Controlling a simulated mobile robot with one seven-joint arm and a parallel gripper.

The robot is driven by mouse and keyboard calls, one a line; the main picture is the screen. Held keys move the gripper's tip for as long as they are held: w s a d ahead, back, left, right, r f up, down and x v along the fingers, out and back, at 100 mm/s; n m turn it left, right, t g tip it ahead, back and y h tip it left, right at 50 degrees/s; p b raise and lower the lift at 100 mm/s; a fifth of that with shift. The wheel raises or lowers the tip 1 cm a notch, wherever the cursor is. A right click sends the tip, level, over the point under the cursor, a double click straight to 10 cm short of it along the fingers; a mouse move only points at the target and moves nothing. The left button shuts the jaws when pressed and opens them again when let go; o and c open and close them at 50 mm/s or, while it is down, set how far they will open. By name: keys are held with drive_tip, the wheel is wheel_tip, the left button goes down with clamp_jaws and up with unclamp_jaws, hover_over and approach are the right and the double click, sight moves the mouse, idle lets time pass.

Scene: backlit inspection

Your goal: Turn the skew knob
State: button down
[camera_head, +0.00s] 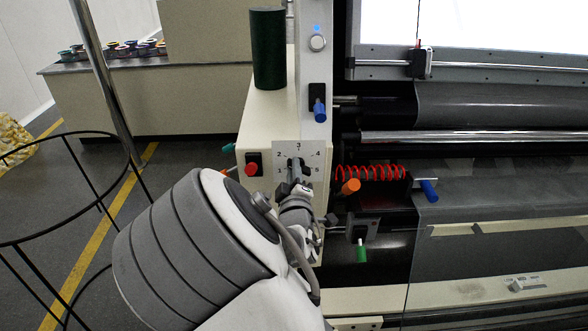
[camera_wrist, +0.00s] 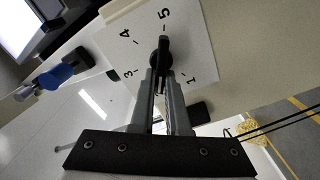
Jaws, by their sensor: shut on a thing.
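The skew knob is a dark bar-shaped knob (camera_wrist: 164,48) on a white dial plate (camera_wrist: 190,50) numbered 1 to 5. My gripper (camera_wrist: 161,78) is shut on the knob, with one finger on each side of it. In the wrist view 1, 3, 4 and 5 show, and the spot of the 2 is behind the fingers. In the head view the dial plate (camera_head: 310,150) is on the front of the cream machine housing, and my gripper (camera_head: 296,178) covers most of the knob. I cannot tell exactly which number the knob points to.
A red button (camera_head: 252,168) is left of the dial. A blue-handled lever (camera_head: 319,109) is above it. An orange-tipped handle (camera_head: 350,186), a red coil (camera_head: 370,172) and a green-handled lever (camera_head: 361,252) are to the right. A wire-frame stand (camera_head: 75,205) is at left.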

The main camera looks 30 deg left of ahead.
idle(0.4)
drive_tip(key=c, duration=0.9)
unclamp_jaws()
drive_tip(key=p+v, duration=0.2)
drive_tip(key=v, duration=1.5)
drive_tip(key=shift+s, duration=0.2)
